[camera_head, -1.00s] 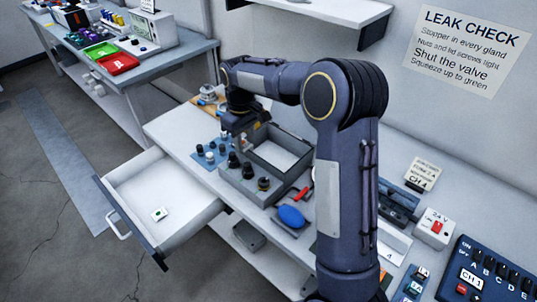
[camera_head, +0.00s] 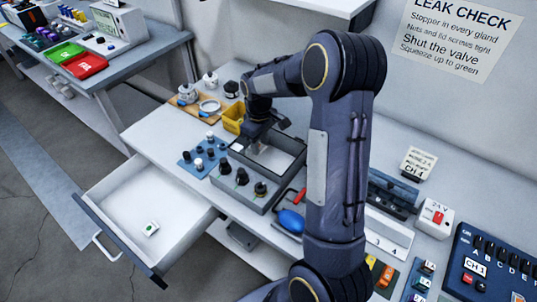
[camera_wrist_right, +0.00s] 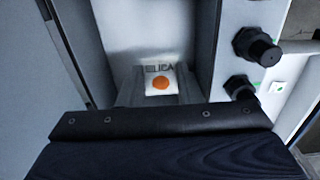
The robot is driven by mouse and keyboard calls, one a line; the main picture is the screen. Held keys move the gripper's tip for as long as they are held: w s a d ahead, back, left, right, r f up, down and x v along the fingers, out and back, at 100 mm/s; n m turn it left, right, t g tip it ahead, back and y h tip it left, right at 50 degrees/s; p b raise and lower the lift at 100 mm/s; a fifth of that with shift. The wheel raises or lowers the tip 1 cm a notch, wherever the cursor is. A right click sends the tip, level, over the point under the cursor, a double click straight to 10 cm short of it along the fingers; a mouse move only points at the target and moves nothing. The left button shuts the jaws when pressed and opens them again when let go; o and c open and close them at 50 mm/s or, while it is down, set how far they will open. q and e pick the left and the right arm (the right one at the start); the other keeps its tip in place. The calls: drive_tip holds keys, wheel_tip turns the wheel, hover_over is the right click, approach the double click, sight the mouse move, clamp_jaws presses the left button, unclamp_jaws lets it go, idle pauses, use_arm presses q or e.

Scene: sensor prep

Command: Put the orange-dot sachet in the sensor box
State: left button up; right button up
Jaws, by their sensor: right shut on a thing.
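The sensor box (camera_head: 240,195) is a grey open-topped case on the bench, with several black glands along its front wall. My right gripper (camera_head: 259,146) reaches down into the box's opening near its left end. The orange-dot sachet (camera_wrist_right: 160,82) is a small white packet with dark lettering, seen between the fingers in the right wrist view. My right gripper (camera_wrist_right: 160,95) is shut on it, and the box's glands show beside it on the right. My left gripper is not in view.
The open drawer (camera_head: 118,188) holds a small white packet with a green mark (camera_head: 151,229). A blue mat (camera_head: 203,158) with small stoppers and a yellow bin (camera_head: 233,118) are left of the box. A blue bulb (camera_head: 290,221) lies at its right front.

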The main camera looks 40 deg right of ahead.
sight(269, 163)
drive_tip(key=shift+s+d+f, duration=0.3)
drive_tip(key=shift+d+f, duration=0.1)
drive_tip(key=shift+f, duration=0.2)
drive_tip(key=shift+s+d+f, duration=0.25)
drive_tip(key=shift+d+f, duration=0.15)
drive_tip(key=shift+f, duration=0.2)
drive_tip(key=f, duration=0.3)
drive_tip(key=shift+s+d+f, duration=0.15)
drive_tip(key=shift+s+d, duration=0.1)
drive_tip(key=shift+f, duration=0.25)
drive_tip(key=shift+f, duration=0.15)
drive_tip(key=o, duration=1)
